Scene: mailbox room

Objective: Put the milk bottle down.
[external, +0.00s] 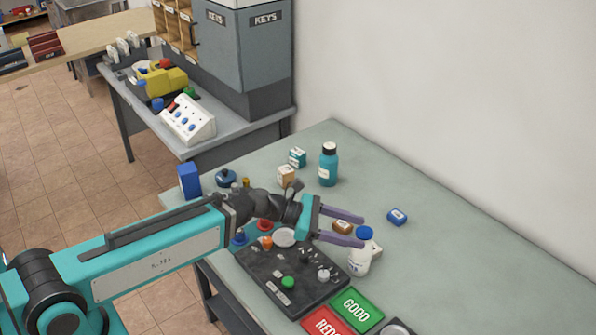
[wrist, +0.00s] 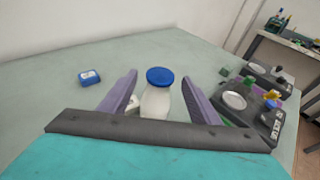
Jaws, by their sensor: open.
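The milk bottle (external: 360,257) is white with a blue cap and stands upright on the green-grey table, beside the right edge of the dark control panel. In the wrist view the milk bottle (wrist: 156,98) is between the two purple fingers, with visible gaps on both sides. My gripper (external: 363,231) is open, its fingers on either side of the bottle's upper part. It also shows in the wrist view (wrist: 160,92). The bottle's lower part is hidden by my gripper in the wrist view.
A dark panel (external: 262,272) with buttons lies left of the bottle. A green GOOD plate (external: 357,310) and a red plate (external: 326,322) lie in front. A small blue box (external: 397,216) sits to the right. A teal bottle (external: 328,166) stands behind. The table's right side is clear.

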